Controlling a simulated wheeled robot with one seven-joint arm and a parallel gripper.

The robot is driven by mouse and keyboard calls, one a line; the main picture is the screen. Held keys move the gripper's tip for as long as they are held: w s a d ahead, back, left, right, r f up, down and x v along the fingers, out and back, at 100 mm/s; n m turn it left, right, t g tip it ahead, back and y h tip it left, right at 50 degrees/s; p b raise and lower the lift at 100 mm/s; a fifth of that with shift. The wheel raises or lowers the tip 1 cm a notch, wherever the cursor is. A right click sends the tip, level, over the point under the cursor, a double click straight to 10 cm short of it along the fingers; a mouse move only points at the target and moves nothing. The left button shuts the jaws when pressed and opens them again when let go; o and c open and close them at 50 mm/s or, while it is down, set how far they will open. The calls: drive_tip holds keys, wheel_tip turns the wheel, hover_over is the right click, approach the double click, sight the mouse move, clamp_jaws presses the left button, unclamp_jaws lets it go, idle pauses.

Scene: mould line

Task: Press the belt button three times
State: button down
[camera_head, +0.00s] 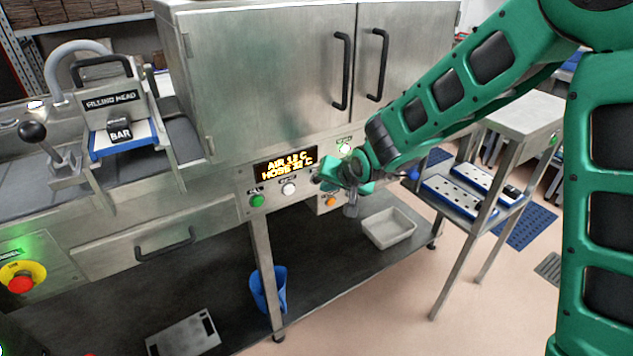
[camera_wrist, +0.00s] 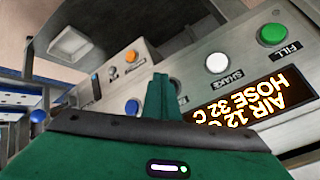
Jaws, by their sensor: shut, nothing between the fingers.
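The wrist view shows the green button (camera_wrist: 271,34) labelled FILL, the white button (camera_wrist: 217,63) labelled SHAKE, the orange button (camera_wrist: 131,55) and a blue button (camera_wrist: 133,108). I cannot read a belt label; the blue button's label is hidden. My gripper (camera_head: 322,179) is shut and empty, close in front of the panel. In the wrist view its fingertips (camera_wrist: 161,84) are beside the blue button; contact cannot be told.
An orange-lettered display (camera_head: 285,164) sits above the buttons. The filling head (camera_head: 112,100) stands at left, with a red stop button (camera_head: 21,280) below it. A white tray (camera_head: 389,228) and blue bin (camera_head: 268,290) are low under the cabinet. A trolley (camera_head: 513,120) stands at right.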

drive_tip(key=shift+w+a, duration=0.1)
drive_tip(key=shift+w, duration=0.05)
drive_tip(key=shift+w+a, duration=0.15)
drive_tip(key=shift+w, duration=0.1)
